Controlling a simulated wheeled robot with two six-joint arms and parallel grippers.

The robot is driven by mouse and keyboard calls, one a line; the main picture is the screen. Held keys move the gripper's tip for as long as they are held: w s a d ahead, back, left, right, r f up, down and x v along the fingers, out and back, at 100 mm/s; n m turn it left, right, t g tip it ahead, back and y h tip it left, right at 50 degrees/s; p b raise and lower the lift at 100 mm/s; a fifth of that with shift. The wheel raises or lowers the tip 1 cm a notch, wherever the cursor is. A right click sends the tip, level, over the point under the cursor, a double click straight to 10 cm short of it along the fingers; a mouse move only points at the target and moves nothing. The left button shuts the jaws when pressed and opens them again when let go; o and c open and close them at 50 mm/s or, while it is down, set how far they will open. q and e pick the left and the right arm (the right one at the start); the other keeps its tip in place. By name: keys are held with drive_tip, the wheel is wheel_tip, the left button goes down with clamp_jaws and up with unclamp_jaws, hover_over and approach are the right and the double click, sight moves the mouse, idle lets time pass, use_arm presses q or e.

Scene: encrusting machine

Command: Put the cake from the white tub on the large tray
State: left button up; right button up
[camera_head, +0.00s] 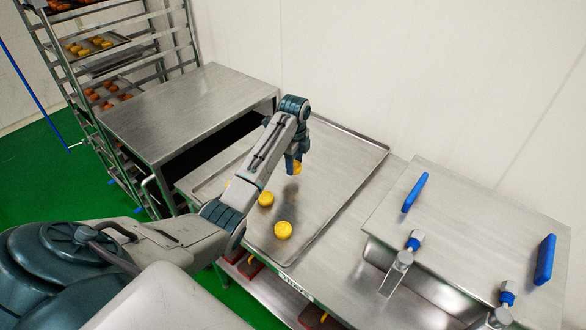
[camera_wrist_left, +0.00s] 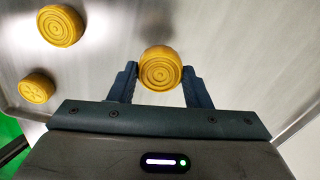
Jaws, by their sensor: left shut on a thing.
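My left gripper (camera_head: 294,160) is over the far part of the large tray (camera_head: 345,165), pointing down. It is shut on a yellow round cake (camera_head: 297,169). In the left wrist view this cake (camera_wrist_left: 160,68) sits between the two dark fingers, its ringed top towards the camera. A dark shadow lies on the tray under it; I cannot tell the exact gap. Two more yellow cakes (camera_head: 283,230) (camera_head: 266,199) lie on the tray, nearer the front. Two loose cakes (camera_wrist_left: 60,25) (camera_wrist_left: 36,87) also show in the left wrist view. I see no white tub. My right gripper is out of view.
A bare steel table (camera_head: 190,110) stands left of the tray. A rack (camera_head: 75,75) with trays of baked goods is at the far left. A steel machine top (camera_head: 475,225) with blue handles (camera_head: 415,192) is on the right. The tray's right half is clear.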

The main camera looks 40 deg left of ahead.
use_arm(q)
drive_tip(key=shift+w+a, duration=0.15)
drive_tip(key=shift+a, duration=0.25)
drive_tip(key=shift+f, duration=0.2)
wheel_tip(320, 180, down, 2)
drive_tip(key=shift+f+p, duration=0.2)
drive_tip(key=shift+p, duration=0.45)
drive_tip(key=shift+f, duration=0.45)
drive_tip(key=shift+f, duration=0.1)
drive_tip(key=o, duration=1)
